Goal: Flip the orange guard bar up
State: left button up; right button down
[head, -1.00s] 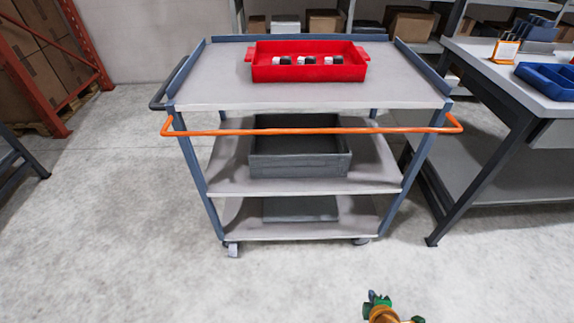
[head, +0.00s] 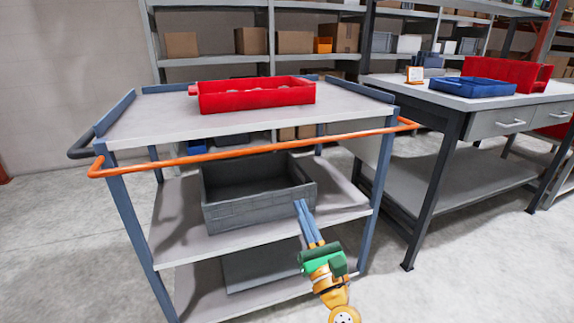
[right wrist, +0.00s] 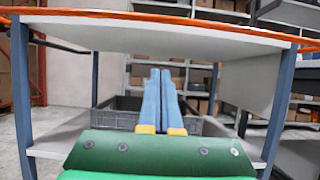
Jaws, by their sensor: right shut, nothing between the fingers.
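The orange guard bar (head: 262,147) runs across the near side of the cart, below the level of its top shelf (head: 150,117). In the right wrist view the bar (right wrist: 150,18) crosses the top of the picture, above my fingers. My right gripper (head: 303,206) is shut and empty, its blue fingers together. It is below the bar, in front of the grey bin on the middle shelf, and does not touch the bar. In the right wrist view the shut fingers (right wrist: 160,80) point toward the cart. My left gripper is not in view.
A red tray (head: 252,95) stands on the top shelf. A grey bin (head: 255,200) sits on the middle shelf. A workbench (head: 470,100) with a blue tray (head: 473,91) stands at the right. Shelving (head: 215,62) is behind. Floor at the left is clear.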

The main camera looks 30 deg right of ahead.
pick_arm(q)
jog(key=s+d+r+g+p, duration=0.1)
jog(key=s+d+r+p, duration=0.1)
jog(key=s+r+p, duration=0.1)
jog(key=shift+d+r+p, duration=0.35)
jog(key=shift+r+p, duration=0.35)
jog(key=shift+p, duration=0.15)
pick_arm(e)
jog(key=w+d+r, duration=0.1)
jog(key=w+r, duration=0.6)
jog(key=r, duration=0.1)
jog(key=shift+w+d, duration=0.35)
jog(key=shift+d, duration=0.05)
